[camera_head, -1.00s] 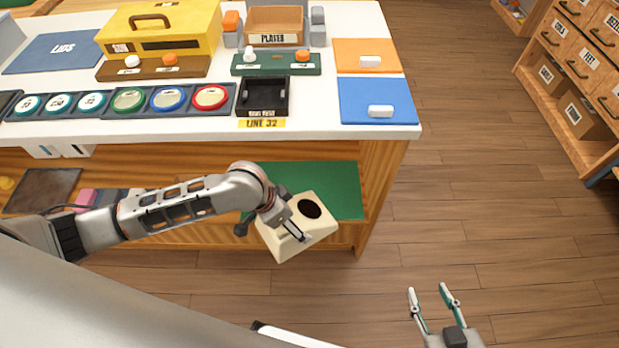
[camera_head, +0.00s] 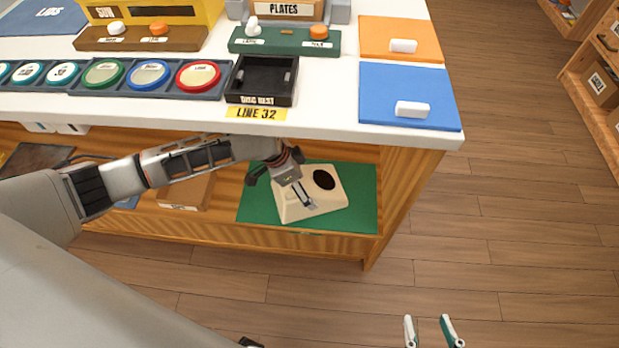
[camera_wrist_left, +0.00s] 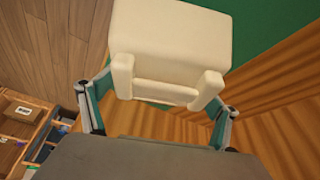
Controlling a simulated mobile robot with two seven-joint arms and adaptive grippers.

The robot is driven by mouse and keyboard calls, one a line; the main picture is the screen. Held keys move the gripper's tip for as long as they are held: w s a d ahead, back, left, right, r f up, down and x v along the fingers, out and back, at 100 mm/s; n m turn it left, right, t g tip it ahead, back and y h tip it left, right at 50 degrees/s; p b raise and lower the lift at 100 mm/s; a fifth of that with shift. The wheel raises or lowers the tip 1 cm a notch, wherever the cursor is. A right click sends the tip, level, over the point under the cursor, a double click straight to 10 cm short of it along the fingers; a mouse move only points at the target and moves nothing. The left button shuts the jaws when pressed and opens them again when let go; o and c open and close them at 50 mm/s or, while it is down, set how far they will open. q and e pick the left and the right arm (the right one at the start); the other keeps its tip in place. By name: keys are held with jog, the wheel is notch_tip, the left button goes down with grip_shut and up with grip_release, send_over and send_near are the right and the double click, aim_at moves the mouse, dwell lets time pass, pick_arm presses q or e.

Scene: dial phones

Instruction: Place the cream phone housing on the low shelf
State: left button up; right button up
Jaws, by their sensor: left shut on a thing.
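The cream phone housing (camera_head: 328,196), with a dark round hole in its top, is over the green mat (camera_head: 362,212) on the low shelf (camera_head: 222,212). I cannot tell whether it touches the mat. My left gripper (camera_head: 300,196) is shut on the housing from its left side. In the left wrist view the housing (camera_wrist_left: 172,50) sits between the fingers (camera_wrist_left: 155,105), with green behind it. My right gripper (camera_head: 428,334) is at the bottom edge, its two fingertips apart, with nothing between them, over the floor.
The white worktop (camera_head: 330,122) overhangs the shelf, with a black tray (camera_head: 262,80) and a blue mat (camera_head: 408,95) on it. A cardboard box (camera_head: 187,192) stands on the shelf left of the green mat. The floor (camera_head: 500,240) to the right is clear.

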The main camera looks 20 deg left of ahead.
aim_at(306, 174)
pick_arm(q)
jog(key=shift+w+a+b, duration=0.15)
jog(key=shift+w+a, duration=0.05)
jog(key=shift+w, duration=0.45)
jog(key=shift+w+a+b, duration=0.15)
jog(key=shift+w, duration=0.7)
notch_tip(306, 174, down, 3)
jog(key=shift+s+a+b, duration=0.1)
jog(key=shift+s+b, duration=0.05)
jog(key=shift+b, duration=0.75)
jog(key=shift+f, duration=0.55)
jog(key=shift+w+r, duration=0.3)
jog(key=shift+r, duration=0.05)
jog(key=shift+c, duration=0.7)
pick_arm(e)
jog(key=shift+m+t+y, duration=0.4)
jog(key=shift+m+t, duration=0.1)
jog(key=w+a+r, duration=0.2)
jog(key=r, duration=0.1)
jog(key=shift+a, duration=0.3)
